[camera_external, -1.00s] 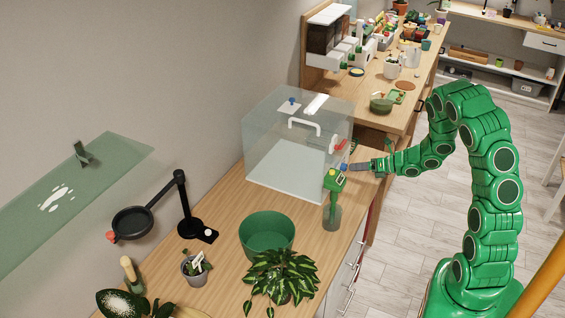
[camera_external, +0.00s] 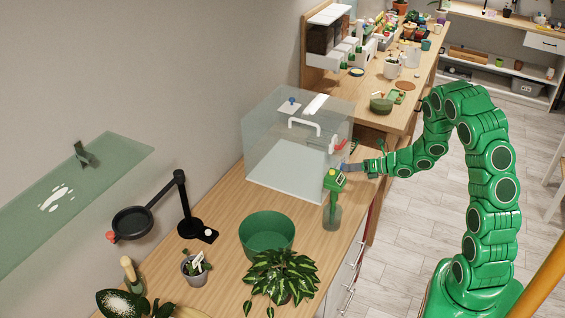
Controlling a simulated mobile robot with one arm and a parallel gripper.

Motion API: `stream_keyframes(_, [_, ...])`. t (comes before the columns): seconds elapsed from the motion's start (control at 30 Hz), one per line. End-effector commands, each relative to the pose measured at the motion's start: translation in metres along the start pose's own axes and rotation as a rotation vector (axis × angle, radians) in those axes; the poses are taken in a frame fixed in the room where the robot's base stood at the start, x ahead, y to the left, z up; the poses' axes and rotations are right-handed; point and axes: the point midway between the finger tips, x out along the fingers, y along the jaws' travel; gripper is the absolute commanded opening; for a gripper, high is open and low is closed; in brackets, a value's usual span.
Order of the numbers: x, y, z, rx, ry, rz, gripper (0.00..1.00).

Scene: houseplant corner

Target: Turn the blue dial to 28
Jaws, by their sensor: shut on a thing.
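My green arm reaches in from the right, and my gripper (camera_external: 345,166) is at the right wall of the clear box (camera_external: 265,140). The grey fingers are shut on the blue dial (camera_external: 341,168), of which only a small blue bit shows at their tips. The dial's scale and its reading are too small and too hidden to tell. A red part (camera_external: 340,143) on the same wall shows just above the gripper.
A green-topped spray bottle (camera_external: 333,195) stands close below my gripper. A green pot (camera_external: 266,232) and a leafy plant (camera_external: 281,275) stand nearer on the wooden counter. The box lid has a white handle (camera_external: 304,126) and a blue-and-white fitting (camera_external: 289,105).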

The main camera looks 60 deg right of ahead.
Motion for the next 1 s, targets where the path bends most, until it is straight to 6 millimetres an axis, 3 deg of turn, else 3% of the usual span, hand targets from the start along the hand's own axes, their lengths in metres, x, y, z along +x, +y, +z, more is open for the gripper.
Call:
stream_keyframes(0.37, [-0.0002, -0.0015, 0.0, 0.044, 0.001, 0.015, 0.0])
stream_keyframes(1.0, [0.0005, -0.0044, 0.0007, 0.462, 0.009, 0.179, 0.01])
